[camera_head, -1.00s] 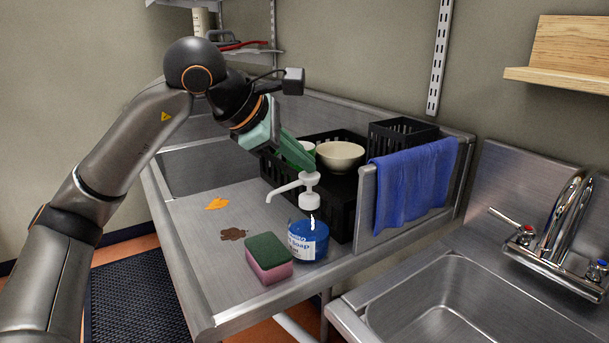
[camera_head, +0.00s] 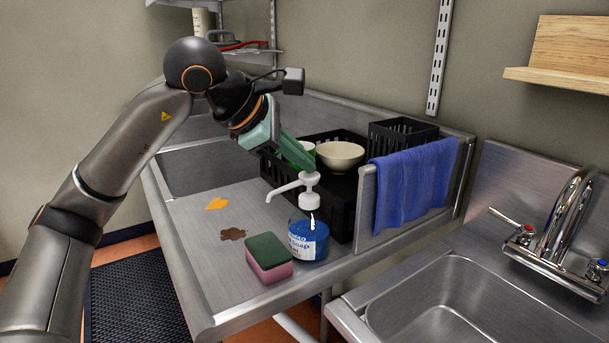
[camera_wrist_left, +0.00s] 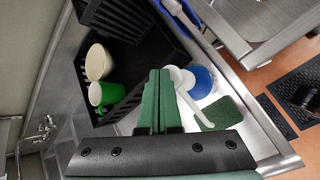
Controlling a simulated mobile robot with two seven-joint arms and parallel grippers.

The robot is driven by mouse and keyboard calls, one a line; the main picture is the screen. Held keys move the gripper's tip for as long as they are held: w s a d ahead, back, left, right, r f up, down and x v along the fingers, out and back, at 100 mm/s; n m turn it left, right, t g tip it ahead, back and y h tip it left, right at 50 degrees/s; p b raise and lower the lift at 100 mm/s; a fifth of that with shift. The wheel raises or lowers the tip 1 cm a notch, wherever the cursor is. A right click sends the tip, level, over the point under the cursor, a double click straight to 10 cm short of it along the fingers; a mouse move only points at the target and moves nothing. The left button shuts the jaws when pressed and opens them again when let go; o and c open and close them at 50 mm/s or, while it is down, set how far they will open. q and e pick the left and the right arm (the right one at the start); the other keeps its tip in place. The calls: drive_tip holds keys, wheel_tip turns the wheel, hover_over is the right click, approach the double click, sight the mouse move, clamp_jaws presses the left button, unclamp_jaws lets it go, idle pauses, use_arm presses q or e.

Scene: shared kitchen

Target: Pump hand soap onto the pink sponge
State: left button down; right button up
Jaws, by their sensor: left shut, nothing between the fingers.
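The soap bottle (camera_head: 309,240), blue with a white label, stands on the steel drainboard. Its white pump head (camera_head: 310,181) has a spout that points left; the pump also shows in the left wrist view (camera_wrist_left: 186,84). The pink sponge (camera_head: 269,268) with a green top lies just left of the bottle, and its green top shows in the left wrist view (camera_wrist_left: 231,117). My left gripper (camera_head: 307,165) is shut and empty, its green fingers reaching down toward the pump head. In the left wrist view its fingertips (camera_wrist_left: 159,74) are beside the pump head; whether they touch cannot be told.
A black dish rack (camera_head: 345,205) with a cream bowl (camera_head: 340,156) and a green cup (camera_head: 300,152) stands behind the bottle. A blue towel (camera_head: 412,185) hangs over the panel at right. An orange scrap (camera_head: 216,203) and a brown stain (camera_head: 232,234) lie on the drainboard.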

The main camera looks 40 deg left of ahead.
sight(303, 175)
use_arm(q)
drive_tip(key=shift+f, duration=0.45)
drive_tip(key=shift+f+b, duration=0.15)
drive_tip(key=shift+b, duration=0.2)
drive_tip(key=shift+r+p, duration=0.55)
drive_tip(key=shift+p, duration=0.05)
drive_tip(key=shift+r, duration=0.1)
wheel_tip(303, 175, up, 6)
drive_tip(key=p, duration=0.6)
